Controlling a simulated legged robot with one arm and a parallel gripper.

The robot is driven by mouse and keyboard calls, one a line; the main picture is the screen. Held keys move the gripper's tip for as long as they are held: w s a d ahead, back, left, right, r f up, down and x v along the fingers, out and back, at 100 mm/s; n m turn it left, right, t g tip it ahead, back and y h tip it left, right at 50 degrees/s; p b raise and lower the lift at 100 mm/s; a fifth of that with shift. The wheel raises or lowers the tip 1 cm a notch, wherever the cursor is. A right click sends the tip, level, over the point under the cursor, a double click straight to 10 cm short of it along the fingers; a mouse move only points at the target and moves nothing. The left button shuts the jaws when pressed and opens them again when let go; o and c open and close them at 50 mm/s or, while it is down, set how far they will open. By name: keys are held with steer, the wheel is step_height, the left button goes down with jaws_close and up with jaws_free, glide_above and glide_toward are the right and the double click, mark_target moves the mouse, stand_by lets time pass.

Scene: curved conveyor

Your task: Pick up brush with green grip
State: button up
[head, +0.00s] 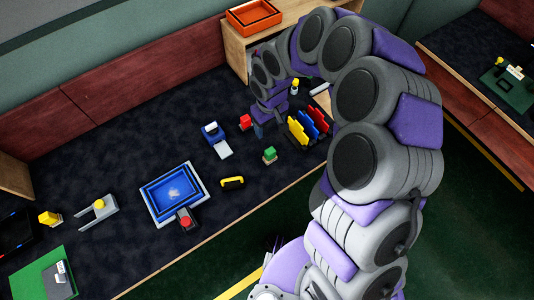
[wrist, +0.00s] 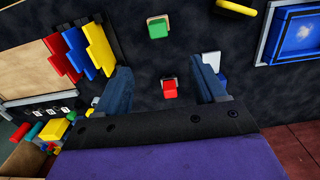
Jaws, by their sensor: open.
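A small block-shaped item with a green top (head: 270,153) stands on the dark table. It also shows in the wrist view (wrist: 157,29), beyond my fingertips near the top edge. In the wrist view, a green rounded piece (wrist: 49,130) lies among several coloured items at lower left. I cannot tell which of these is the brush's green grip; no bristles show. My gripper (wrist: 164,78) is open and empty, pointing down at the table. A red-topped item (wrist: 170,88) shows between its two fingers, apart from them.
A rack of yellow, blue and red pieces (head: 308,128) stands right of the green-topped item. A yellow-handled black item (head: 232,182) and a blue tray (head: 152,204) lie to its left. An orange bin (head: 254,16) sits on a wooden shelf at the back.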

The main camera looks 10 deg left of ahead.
glide_toward(272, 151)
steer(key=f+b, duration=0.1)
steer(key=f, duration=0.1)
steer(key=a+f+b, duration=0.1)
steer(key=f, duration=0.2)
steer(key=shift+a+f, duration=0.2)
steer(key=shift+f, duration=0.05)
steer(key=shift+d+f, duration=0.1)
steer(key=shift+f, duration=0.1)
steer(key=shift+d+f, duration=0.1)
steer(key=shift+d, duration=0.15)
steer(key=f, duration=0.2)
steer(key=d+f+b, duration=0.1)
steer(key=f, duration=0.1)
steer(key=shift+f+b, duration=0.1)
steer(key=shift+b, duration=0.2)
steer(key=shift+a+f, duration=0.25)
steer(key=shift+f, duration=0.05)
steer(key=shift+a+f, duration=0.2)
steer(key=shift+a, duration=0.25)
steer(key=shift+d+r, duration=0.2)
steer(key=shift+d, duration=0.45)
steer(key=c, duration=0.5)
steer(key=shift+a, duration=0.15)
steer(key=c, duration=0.3)
steer(key=shift+a+f, duration=0.1)
steer(key=shift+a, duration=0.25)
steer(key=shift+c, duration=1.4)
steer(key=shift+d, duration=0.15)
